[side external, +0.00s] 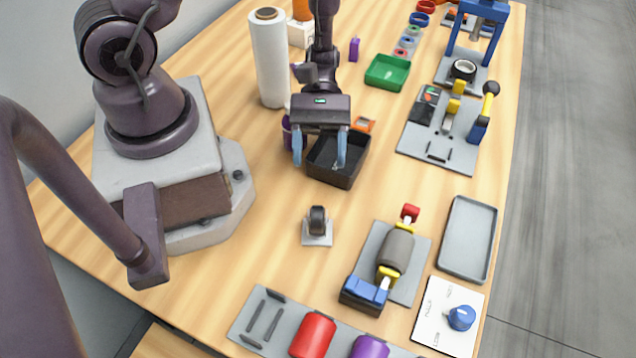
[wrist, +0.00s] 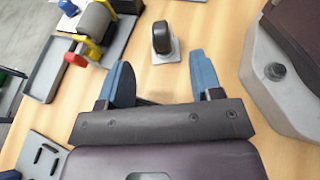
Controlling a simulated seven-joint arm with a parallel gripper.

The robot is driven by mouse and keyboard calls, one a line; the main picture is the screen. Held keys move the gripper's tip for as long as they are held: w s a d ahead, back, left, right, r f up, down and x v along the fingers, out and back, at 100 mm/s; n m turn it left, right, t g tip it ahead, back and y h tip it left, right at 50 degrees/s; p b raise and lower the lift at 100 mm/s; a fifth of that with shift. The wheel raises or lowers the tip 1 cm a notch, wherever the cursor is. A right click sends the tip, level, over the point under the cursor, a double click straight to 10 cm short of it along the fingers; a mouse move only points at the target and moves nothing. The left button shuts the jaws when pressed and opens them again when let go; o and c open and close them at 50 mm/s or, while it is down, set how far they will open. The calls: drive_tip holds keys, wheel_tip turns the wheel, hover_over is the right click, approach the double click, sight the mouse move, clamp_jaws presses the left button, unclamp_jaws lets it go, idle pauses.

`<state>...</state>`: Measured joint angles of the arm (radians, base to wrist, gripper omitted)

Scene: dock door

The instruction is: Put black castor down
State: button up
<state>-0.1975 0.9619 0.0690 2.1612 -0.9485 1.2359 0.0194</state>
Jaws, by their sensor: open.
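The black castor (side external: 317,220) stands on the wooden table, its black wheel up and its square grey plate flat on the surface. It also shows in the wrist view (wrist: 162,39), just beyond the fingertips. My gripper (side external: 319,150) is open, with blue fingers spread and nothing between them. In the side view it appears farther back than the castor, over or near the black bin (side external: 330,178). In the wrist view the gap between the fingers (wrist: 163,82) faces the castor, apart from it.
A roller stand (side external: 396,250) is to the castor's right, with a grey tray (side external: 468,240) beyond. Red and purple cylinders (side external: 313,335) lie on a grey board in front. A white roll (side external: 269,60) stands behind left. Table around the castor is clear.

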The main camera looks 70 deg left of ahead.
drive_tip(key=s+a+r+m+t+y, duration=0.1)
drive_tip(key=a+r+m+t+y, duration=0.1)
drive_tip(key=r, duration=0.7)
drive_tip(key=s+a+r+m+t+y, duration=0.1)
drive_tip(key=a+r+m+t+y, duration=0.1)
drive_tip(key=r+m+t+y, duration=0.3)
drive_tip(key=a+r+m+t+y, duration=0.3)
drive_tip(key=r+m+t+y, duration=0.1)
drive_tip(key=r, duration=0.9)
drive_tip(key=shift+s+r+m+y, duration=0.35)
drive_tip(key=shift+m+y, duration=0.45)
drive_tip(key=shift+m, duration=0.4)
